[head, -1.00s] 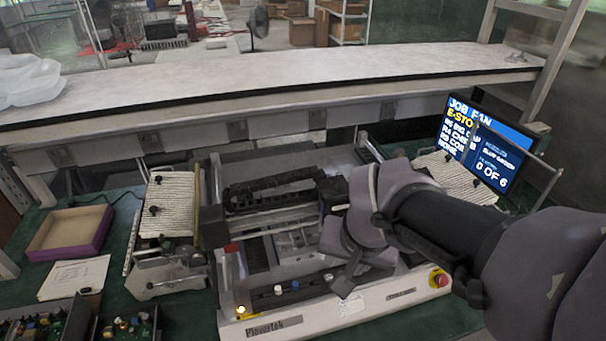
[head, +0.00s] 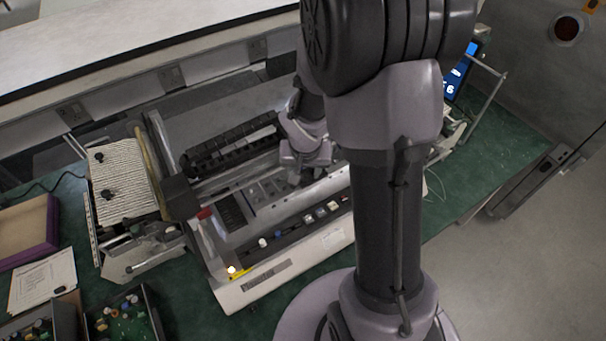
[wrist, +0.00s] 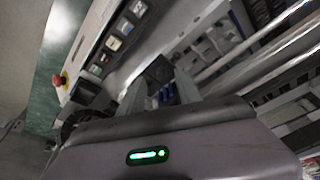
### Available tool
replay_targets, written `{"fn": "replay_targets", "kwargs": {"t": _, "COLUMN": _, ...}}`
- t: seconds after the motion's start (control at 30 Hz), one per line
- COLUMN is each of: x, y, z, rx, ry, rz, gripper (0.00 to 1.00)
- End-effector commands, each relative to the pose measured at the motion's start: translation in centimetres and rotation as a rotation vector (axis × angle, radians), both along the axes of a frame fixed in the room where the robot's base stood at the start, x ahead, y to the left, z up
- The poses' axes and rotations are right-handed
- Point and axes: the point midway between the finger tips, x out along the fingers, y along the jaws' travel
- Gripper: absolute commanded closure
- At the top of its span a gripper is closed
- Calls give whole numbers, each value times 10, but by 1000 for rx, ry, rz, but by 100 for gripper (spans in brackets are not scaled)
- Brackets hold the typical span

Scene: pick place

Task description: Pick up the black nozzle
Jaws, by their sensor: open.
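My gripper (wrist: 158,88) is open in the wrist view, with its two fingers reaching up from the palm. A dark, boxy piece (wrist: 158,69) shows around the fingertips, with small blue parts below it. I cannot tell whether it is the black nozzle or whether a finger touches it. In the head view my gripper (head: 304,177) hangs low over the middle of the white machine (head: 268,290), beside a long black toothed bar (head: 232,145). My arm covers the machine's right part. No black nozzle can be made out for certain in the head view.
A ribbed feeder (head: 125,185) with black knobs stands left of the machine. A purple-edged box (head: 50,240), papers (head: 42,282) and trays of small parts (head: 125,318) lie further left. A red button (wrist: 60,80) and metal rails (wrist: 265,60) show in the wrist view.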

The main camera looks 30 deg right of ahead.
Motion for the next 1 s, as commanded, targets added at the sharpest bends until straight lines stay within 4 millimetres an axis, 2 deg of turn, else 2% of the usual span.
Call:
{"fn": "replay_targets", "kwargs": {"t": 0.03, "x": 2, "y": -2, "z": -12, "rx": 0, "ry": 2, "rz": 1, "gripper": 59}}
{"fn": "replay_targets", "kwargs": {"t": 0.1, "x": 4, "y": -3, "z": -20, "rx": 0, "ry": 1, "rz": 1, "gripper": 59}}
{"fn": "replay_targets", "kwargs": {"t": 0.37, "x": 6, "y": -3, "z": -21, "rx": 0, "ry": -1, "rz": 0, "gripper": 61}}
{"fn": "replay_targets", "kwargs": {"t": 0.57, "x": 6, "y": -3, "z": -21, "rx": -1, "ry": -1, "rz": 0, "gripper": 100}}
{"fn": "replay_targets", "kwargs": {"t": 1.0, "x": 5, "y": -3, "z": -21, "rx": -1, "ry": -1, "rz": 0, "gripper": 100}}
